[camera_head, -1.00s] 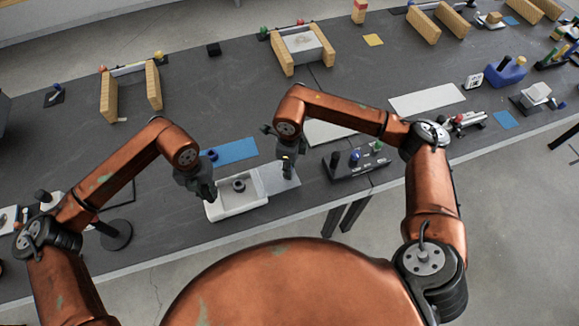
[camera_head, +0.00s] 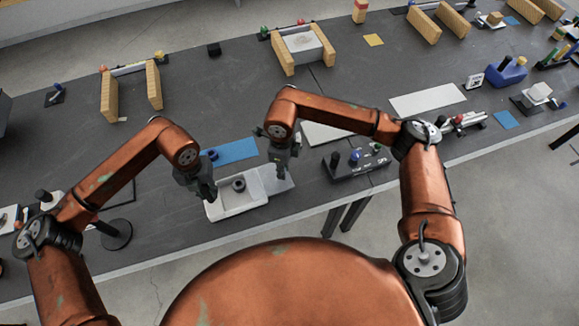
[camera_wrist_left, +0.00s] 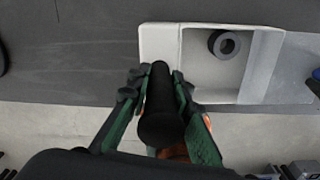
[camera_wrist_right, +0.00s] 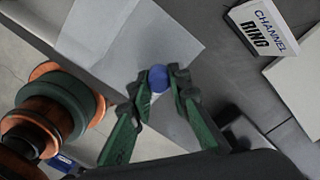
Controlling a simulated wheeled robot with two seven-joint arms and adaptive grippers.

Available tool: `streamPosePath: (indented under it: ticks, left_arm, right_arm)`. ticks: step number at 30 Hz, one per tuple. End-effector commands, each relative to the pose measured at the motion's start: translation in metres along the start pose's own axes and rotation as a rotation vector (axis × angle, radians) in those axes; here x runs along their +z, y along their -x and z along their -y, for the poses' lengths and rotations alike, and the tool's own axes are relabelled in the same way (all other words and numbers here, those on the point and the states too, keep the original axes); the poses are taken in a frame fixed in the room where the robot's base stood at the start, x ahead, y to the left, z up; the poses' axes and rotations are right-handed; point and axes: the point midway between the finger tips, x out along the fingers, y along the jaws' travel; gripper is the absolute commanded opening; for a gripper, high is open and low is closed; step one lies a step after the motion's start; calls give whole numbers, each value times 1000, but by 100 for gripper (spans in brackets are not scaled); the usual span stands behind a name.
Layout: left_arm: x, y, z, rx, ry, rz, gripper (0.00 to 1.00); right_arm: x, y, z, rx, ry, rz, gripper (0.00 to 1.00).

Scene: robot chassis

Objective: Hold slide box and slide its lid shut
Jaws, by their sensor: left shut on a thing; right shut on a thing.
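The white slide box (camera_head: 238,211) sits near the front edge of the table, part open, with a dark ring (camera_head: 239,185) inside; both box (camera_wrist_left: 160,40) and ring (camera_wrist_left: 224,44) show in the left wrist view. Its grey lid (camera_head: 278,182) sticks out to the right; it also shows in the right wrist view (camera_wrist_right: 100,35). My left gripper (camera_head: 208,193) is shut on a black upright handle (camera_wrist_left: 161,105) at the box's left end. My right gripper (camera_head: 281,170) is shut on the lid's blue knob (camera_wrist_right: 158,78), which it hides in the head view.
A blue mat (camera_head: 232,151) lies behind the box. A black block with coloured pegs (camera_head: 357,164) stands to the right. A white "CHANNEL RING" label (camera_wrist_right: 262,25) lies near the lid. A round black base (camera_head: 116,234) stands to the left.

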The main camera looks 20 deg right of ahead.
Motion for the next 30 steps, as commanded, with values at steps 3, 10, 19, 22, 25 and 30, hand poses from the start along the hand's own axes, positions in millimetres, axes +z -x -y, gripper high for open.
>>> streamPosePath:
  ticks: [3, 10, 19, 22, 25, 30]
  left_arm:
    - [0, 1, 2, -4, -3, 2, 0]
    - [0, 1, 2, -5, -3, 2, 0]
    - [0, 1, 3, -7, -4, 3, 0]
    - [0, 1, 3, -7, -4, 3, 0]
    - [0, 1, 4, -8, -4, 4, 0]
    - [0, 1, 3, -6, -3, 3, 0]
  right_arm:
    - [32, 2, -24, 2, 9, 7, 0]
    - [74, 3, -54, 2, 6, 6, 0]
    - [83, 2, -62, 2, 3, 6, 0]
    - [84, 3, -62, 3, 4, 7, 0]
    - [84, 3, -62, 3, 5, 8, 22]
    - [83, 2, -61, 2, 4, 5, 34]
